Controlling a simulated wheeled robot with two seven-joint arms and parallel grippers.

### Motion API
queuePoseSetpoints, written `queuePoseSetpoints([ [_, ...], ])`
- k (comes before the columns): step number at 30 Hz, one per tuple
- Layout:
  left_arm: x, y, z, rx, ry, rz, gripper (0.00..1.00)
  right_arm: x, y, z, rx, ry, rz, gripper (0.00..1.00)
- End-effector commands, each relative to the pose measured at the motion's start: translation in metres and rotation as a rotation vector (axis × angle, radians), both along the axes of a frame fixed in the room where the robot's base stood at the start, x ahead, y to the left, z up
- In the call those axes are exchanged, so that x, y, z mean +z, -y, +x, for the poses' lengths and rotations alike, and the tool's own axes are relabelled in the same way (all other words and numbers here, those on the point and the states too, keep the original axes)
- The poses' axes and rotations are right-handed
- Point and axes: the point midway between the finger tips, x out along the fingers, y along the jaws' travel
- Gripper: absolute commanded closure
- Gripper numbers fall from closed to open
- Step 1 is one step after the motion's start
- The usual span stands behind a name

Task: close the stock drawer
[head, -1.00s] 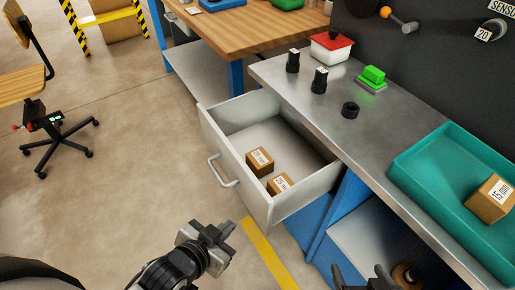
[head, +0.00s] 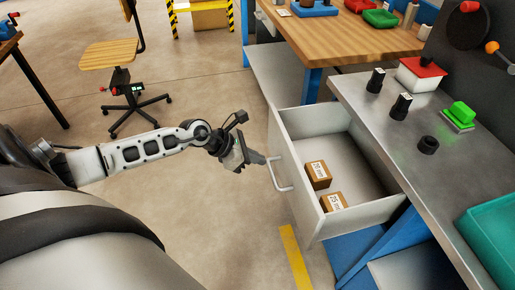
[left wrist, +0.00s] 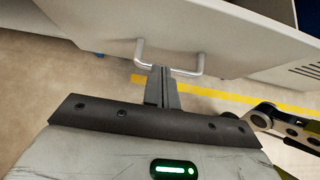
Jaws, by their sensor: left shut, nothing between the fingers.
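The stock drawer (head: 304,205) stands pulled out from under the metal worktop, with two small labelled cardboard boxes (head: 318,174) (head: 333,202) inside. Its silver bar handle (head: 280,174) is on the front panel; the handle also shows in the left wrist view (left wrist: 200,65). My left gripper (head: 262,160) is shut and empty, its fingertips close to the handle at the drawer front. In the left wrist view the shut fingers (left wrist: 160,72) point at the handle bar; I cannot tell if they touch it. My right gripper is not in view.
The metal worktop (head: 402,138) carries dark cylinders (head: 376,80), a green button (head: 461,112), a red-topped box (head: 420,74) and a teal tray (head: 490,235). A wooden bench (head: 345,40) stands behind. A chair (head: 110,55) is at the left. The floor before the drawer is clear.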

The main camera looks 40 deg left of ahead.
Motion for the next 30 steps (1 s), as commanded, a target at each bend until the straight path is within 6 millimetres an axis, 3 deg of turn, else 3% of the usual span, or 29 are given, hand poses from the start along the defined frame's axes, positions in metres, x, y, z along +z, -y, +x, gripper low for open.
queuePoseSetpoints([
  [6, -0.028, 0.021, 0.024, 0.003, 0.000, -0.006, 1.00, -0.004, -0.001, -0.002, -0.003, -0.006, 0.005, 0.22],
  [12, -0.043, 0.032, 0.037, 0.003, 0.000, -0.005, 1.00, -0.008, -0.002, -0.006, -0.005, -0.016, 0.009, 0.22],
  [30, -0.046, 0.033, 0.041, 0.012, -0.001, -0.004, 1.00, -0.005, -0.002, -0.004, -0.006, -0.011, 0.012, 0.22],
])
